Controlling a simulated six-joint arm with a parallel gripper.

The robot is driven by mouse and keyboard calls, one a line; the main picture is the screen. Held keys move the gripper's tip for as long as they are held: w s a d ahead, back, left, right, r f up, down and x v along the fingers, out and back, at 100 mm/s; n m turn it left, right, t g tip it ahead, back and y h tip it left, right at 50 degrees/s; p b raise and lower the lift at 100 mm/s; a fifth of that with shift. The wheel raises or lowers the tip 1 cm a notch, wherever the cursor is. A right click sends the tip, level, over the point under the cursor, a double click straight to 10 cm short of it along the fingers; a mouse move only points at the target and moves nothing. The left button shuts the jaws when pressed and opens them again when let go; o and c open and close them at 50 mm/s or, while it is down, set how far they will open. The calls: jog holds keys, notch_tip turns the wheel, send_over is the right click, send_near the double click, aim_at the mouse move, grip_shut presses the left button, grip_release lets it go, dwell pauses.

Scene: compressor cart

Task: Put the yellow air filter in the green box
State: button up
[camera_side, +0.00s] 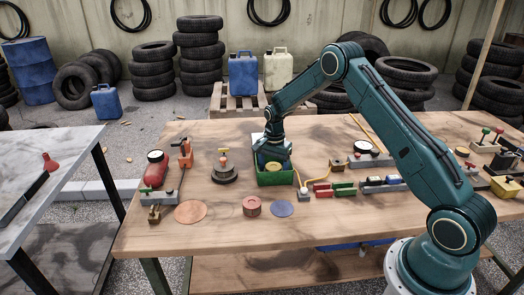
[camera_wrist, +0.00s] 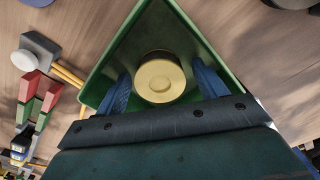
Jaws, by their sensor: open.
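The yellow air filter (camera_wrist: 159,80) is a round disc lying inside the green box (camera_wrist: 197,32), as the wrist view shows. In the side view the filter (camera_side: 273,166) shows as a small yellow patch below my gripper, within the green box (camera_side: 276,179). My gripper (camera_wrist: 160,88) points down into the box, with its two blue fingers on either side of the filter. The fingers stand apart and the gripper is open. Whether either finger touches the filter is hard to tell.
A red round part (camera_side: 252,206) and a blue disc (camera_side: 282,208) lie in front of the box. A dark round fixture (camera_side: 223,172) stands to its left. Red and green blocks (camera_side: 333,191) are close to its right. The table's front edge is mostly clear.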

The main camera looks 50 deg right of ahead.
aim_at(273, 166)
jog(key=shift+r, duration=0.15)
notch_tip(273, 166, up, 12)
dwell(0.6)
dwell(0.5)
